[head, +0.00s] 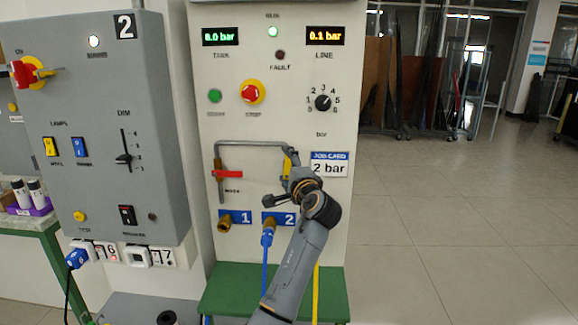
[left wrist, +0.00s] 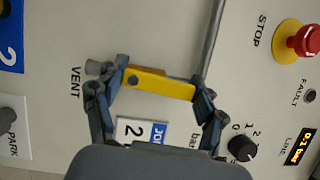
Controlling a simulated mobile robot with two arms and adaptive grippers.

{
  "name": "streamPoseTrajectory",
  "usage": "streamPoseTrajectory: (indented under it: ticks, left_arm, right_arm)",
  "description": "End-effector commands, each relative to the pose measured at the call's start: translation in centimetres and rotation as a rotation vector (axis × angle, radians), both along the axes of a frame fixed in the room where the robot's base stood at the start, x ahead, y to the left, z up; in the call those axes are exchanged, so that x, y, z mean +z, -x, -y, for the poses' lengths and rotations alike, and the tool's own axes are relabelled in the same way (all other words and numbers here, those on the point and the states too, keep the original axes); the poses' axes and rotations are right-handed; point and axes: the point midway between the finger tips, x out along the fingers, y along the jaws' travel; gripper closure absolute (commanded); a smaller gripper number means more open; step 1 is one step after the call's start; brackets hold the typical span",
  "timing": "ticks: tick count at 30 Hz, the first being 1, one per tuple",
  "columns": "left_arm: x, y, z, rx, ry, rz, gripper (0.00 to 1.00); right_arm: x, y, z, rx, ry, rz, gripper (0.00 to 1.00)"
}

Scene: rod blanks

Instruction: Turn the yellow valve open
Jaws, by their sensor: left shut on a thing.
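The yellow valve handle (head: 296,157) is on the right leg of the grey pipe on the panel, mostly hidden behind my left gripper (head: 287,180) in the head view. In the left wrist view the yellow handle (left wrist: 165,86) is plain to see, above the VENT label on the panel. It looks upright, along the pipe's leg. My left gripper (left wrist: 160,88) is shut on it, with one finger at each end. The line display (head: 325,36) reads 0.1 bar. The job card (head: 329,164) reads 2 bar. My right gripper is not in view.
A red valve handle (head: 228,173) lies crosswise on the pipe's left leg. Below are port 1 (head: 225,222) and port 2 with a blue hose (head: 266,250). A red stop button (head: 251,92) and a selector knob (head: 323,102) sit above. Open floor lies right.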

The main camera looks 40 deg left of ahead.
Motion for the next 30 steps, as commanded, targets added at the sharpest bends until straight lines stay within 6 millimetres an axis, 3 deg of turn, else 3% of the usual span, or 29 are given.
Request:
streamPoseTrajectory:
  ticks: [23,24,27,30]
  left_arm:
    - [0.02,0.15,-0.25,0.000,0.083,0.052,0.61]
    - [0.02,0.14,-0.25,0.000,0.082,0.052,0.21]
    - [0.01,0.14,-0.25,0.000,0.081,0.051,0.06]
    - [0.00,0.14,-0.24,0.000,0.081,0.051,0.06]
  right_arm:
    - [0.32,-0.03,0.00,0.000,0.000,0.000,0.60]
    - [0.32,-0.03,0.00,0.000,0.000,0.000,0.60]
    - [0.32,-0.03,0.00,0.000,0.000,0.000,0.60]
    - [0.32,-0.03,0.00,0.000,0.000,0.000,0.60]
